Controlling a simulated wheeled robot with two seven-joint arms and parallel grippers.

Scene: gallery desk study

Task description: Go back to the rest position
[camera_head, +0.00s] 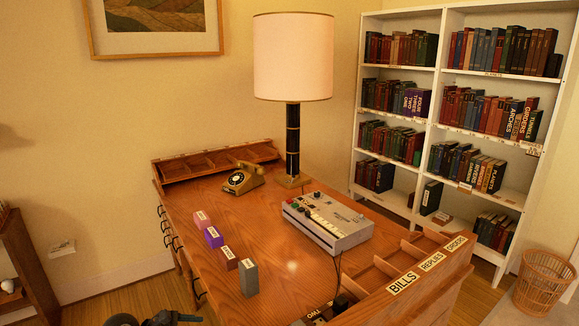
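Dark mechanical parts, probably of my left arm and gripper (160,319), show at the bottom edge, left of the desk's near side. They are cut off by the frame, so I cannot tell whether the gripper is open or shut. No held thing shows there. My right gripper is not in view. The wooden desk (190,209) fills the middle. Four-sided labelled blocks stand on its left part: a pink one (202,219), a purple one (213,237), a brown one (229,258) and a grey upright one (248,278).
On the desk are a telephone (243,179), a lamp (293,60), a grey console (328,222) and a labelled sorter (400,284) at the right. A dark object (342,304) sits at the near edge. A bookcase (438,100) and basket (541,283) stand right.

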